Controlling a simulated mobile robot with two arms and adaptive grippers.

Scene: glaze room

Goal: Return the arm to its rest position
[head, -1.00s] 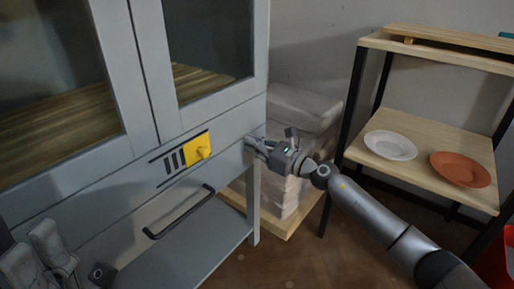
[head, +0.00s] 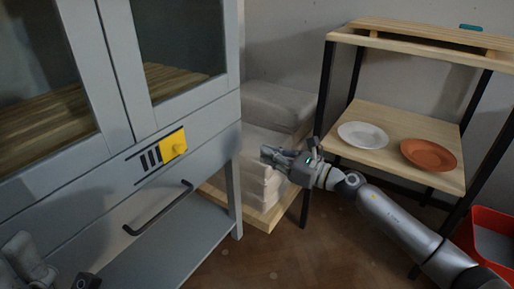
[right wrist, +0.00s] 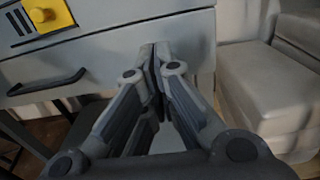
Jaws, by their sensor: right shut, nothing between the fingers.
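My right gripper (head: 268,154) is shut and empty, in front of the stacked pale blocks and right of the grey cabinet (head: 190,115). In the right wrist view its fingers (right wrist: 158,50) meet with nothing between them, and the cabinet front (right wrist: 115,50) lies beyond. My right arm (head: 400,225) comes in from the lower right. At the lower left edge of the head view a grey part of my left arm shows. The left fingers cannot be made out clearly.
The cabinet has a yellow knob (head: 174,145) and a black handle (head: 158,210). Pale wrapped blocks (head: 262,165) stand on a wooden pallet (head: 262,219). A wooden shelf (head: 385,118) holds a white plate (head: 362,135) and a terracotta plate (head: 428,155). A red bin (head: 487,222) stands lower right.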

